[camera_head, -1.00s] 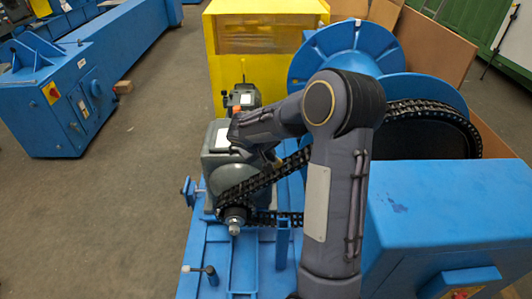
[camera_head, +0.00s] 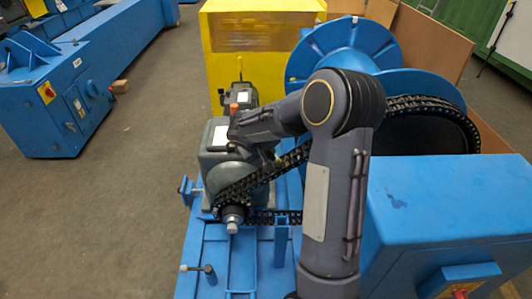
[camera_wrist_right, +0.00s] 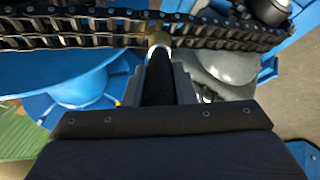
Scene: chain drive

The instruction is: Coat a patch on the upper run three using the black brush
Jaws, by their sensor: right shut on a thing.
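The black chain (camera_head: 242,183) climbs from the small sprocket (camera_head: 232,213) to the large wheel at the right; its upper run also crosses the top of the right wrist view (camera_wrist_right: 80,34). My right arm covers the middle of this run in the head view. My right gripper (camera_wrist_right: 157,85) is shut on the black brush (camera_wrist_right: 157,82). The brush's pale metal collar (camera_wrist_right: 158,41) reaches the chain's near edge, with a small tan area around it; whether the bristles touch the links is hard to tell. My left gripper is out of view.
A grey motor housing (camera_head: 222,165) stands behind the small sprocket. A blue cabinet (camera_head: 450,205) is close on the right of my arm. A large blue reel (camera_head: 335,55) and a yellow machine (camera_head: 240,55) stand behind.

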